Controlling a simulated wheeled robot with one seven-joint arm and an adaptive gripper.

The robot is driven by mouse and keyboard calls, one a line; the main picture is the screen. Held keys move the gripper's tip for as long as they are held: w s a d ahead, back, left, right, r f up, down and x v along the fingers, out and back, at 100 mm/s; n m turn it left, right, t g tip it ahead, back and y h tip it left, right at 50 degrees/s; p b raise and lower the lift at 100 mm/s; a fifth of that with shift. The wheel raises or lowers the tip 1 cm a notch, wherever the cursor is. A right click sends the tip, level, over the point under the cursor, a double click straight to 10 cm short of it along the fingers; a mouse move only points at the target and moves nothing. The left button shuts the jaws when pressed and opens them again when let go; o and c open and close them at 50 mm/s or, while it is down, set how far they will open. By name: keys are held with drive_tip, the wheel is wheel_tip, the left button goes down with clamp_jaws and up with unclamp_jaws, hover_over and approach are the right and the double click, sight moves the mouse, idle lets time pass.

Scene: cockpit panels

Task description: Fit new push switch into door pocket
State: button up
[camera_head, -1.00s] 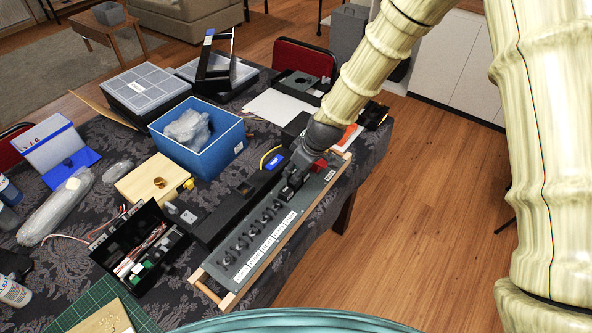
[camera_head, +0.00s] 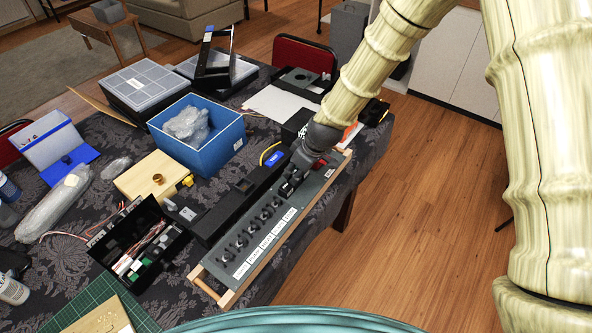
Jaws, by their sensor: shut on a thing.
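A long grey panel (camera_head: 257,253) in a light wooden frame lies slanting across the right side of the table, with a row of black switches (camera_head: 254,228) and white labels. My gripper (camera_head: 288,188) is low over the far part of this panel, beyond the row of switches, pointing down. It is shut on a small dark thing, apparently the push switch, mostly hidden by the fingers. I cannot tell whether that thing touches the panel. The door pocket cannot be made out; the panel surface under my gripper is hidden.
A long black box (camera_head: 232,212) lies along the panel's left side. A blue bin (camera_head: 222,152) with a clear bag, a wooden block (camera_head: 146,178) and an open black case (camera_head: 125,250) with wires stand further left. Floor is clear to the right of the table.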

drive_tip(key=shift+f+b, duration=0.55)
drive_tip(key=shift+f, duration=0.5)
drive_tip(key=o, duration=1.2)
drive_tip(key=v, duration=1.2)
